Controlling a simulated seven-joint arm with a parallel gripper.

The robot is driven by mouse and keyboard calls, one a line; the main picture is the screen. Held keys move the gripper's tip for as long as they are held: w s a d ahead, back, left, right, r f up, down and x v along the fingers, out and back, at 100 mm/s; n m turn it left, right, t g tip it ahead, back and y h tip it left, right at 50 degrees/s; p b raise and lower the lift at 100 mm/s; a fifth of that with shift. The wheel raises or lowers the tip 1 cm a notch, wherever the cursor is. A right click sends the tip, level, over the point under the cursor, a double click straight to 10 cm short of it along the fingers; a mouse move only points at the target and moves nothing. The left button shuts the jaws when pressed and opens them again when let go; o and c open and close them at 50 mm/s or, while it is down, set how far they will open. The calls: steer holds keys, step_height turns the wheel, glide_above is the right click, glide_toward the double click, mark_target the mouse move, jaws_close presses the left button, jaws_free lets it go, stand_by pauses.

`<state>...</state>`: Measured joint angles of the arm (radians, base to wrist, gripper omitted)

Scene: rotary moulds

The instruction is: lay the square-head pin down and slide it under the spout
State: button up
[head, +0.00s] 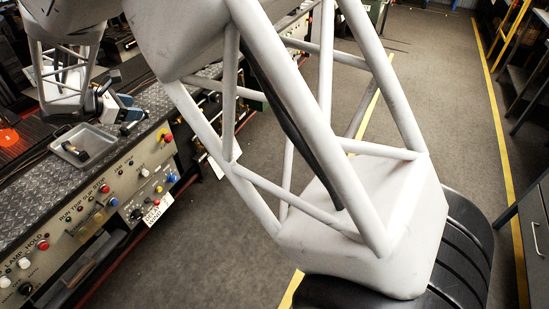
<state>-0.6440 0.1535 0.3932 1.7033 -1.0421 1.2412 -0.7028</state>
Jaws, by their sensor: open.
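My gripper (130,114) is small at the upper left of the head view, above the machine's metal ledge. Its dark fingers are apart, and I see nothing between them. A shallow grey metal tray (63,147) sits on the ledge just below and left of my gripper. I cannot make out the spout. My own arm's links hide part of the bench.
A control panel (105,205) with buttons and knobs runs along the ledge's front. The tread-plate ledge (40,195) is clear left of the panel. An orange disc (8,137) is at the far left. Grey floor with yellow lines lies right.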

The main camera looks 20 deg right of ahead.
steer(key=s+d+r+m+g+y, duration=0.1)
steer(key=s+d+r+m, duration=0.2)
steer(key=s+d, duration=0.4)
steer(key=s+d+r+m+g+y, duration=0.2)
steer(key=s+d+r+m, duration=0.15)
steer(key=d, duration=0.65)
steer(key=s+d+r+m+g+y, duration=0.1)
steer(key=s+d+r+m, duration=0.1)
steer(key=s+d+m, duration=0.35)
steer(key=s+d+m+y, duration=0.1)
steer(key=s+d+m, duration=0.2)
steer(key=s, duration=0.5)
steer(key=s+d+m+y, duration=0.2)
steer(key=s+d, duration=0.3)
steer(key=s, duration=0.4)
steer(key=s+d+f+m+y, duration=0.1)
steer(key=s+d+m+y, duration=0.1)
steer(key=s+d+m, duration=0.3)
steer(key=shift+s, duration=1.65)
